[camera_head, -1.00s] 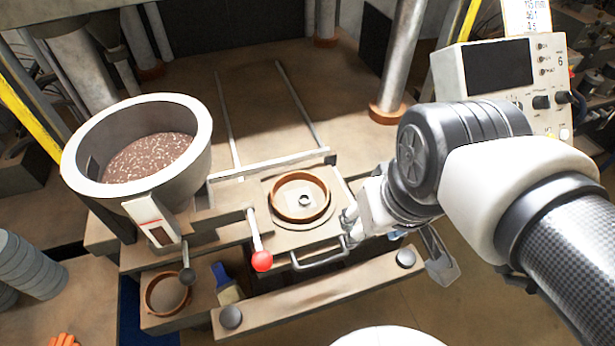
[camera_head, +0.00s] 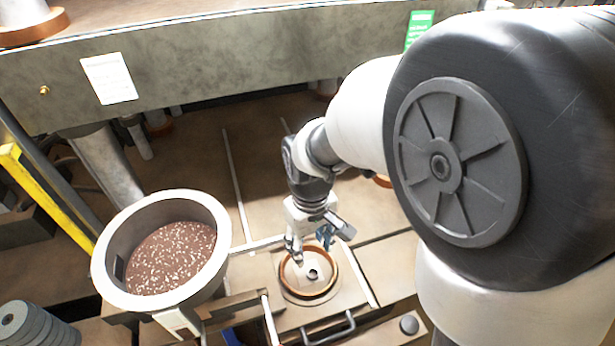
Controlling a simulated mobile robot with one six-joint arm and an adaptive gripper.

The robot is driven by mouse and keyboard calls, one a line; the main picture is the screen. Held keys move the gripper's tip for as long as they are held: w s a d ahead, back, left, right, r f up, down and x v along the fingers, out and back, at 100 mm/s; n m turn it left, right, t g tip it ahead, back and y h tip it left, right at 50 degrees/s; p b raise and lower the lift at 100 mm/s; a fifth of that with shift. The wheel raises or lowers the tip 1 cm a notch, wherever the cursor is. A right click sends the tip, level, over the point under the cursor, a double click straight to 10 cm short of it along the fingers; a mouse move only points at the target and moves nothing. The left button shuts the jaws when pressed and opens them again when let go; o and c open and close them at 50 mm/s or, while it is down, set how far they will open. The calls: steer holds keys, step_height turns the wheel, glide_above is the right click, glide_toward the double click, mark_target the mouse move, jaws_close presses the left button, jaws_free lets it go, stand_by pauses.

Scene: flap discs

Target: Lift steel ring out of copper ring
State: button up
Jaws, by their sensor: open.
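The copper ring (camera_head: 331,279) lies flat on a square plate in front of the press. The small steel ring (camera_head: 313,274) sits inside it, near the middle and apart from its wall. My gripper (camera_head: 297,258) points down over the back left part of the copper ring, close to the steel ring. Its fingers are small in the picture. It is open, and nothing shows between its fingers. The back left part of the copper ring's rim is partly hidden behind the gripper.
A large grey pot (camera_head: 103,262) of brown granules stands left of the copper ring. A bar handle (camera_head: 330,328) is at the plate's front. The press beam (camera_head: 220,70) crosses above and behind. A stack of grey discs (camera_head: 30,325) is at lower left.

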glide_above(312, 272)
steer(key=f, duration=0.5)
steer(key=shift+w+a, duration=0.2)
steer(key=shift+a, duration=0.05)
steer(key=shift+s+d+f+b, duration=0.1)
steer(key=shift+f+b, duration=0.2)
steer(key=shift+f, duration=1.05)
steer(key=shift+s+d+f+b, duration=0.1)
steer(key=shift+f+b, duration=0.2)
steer(key=shift+f, duration=1)
steer(key=shift+c, duration=0.4)
steer(key=c, duration=0.7)
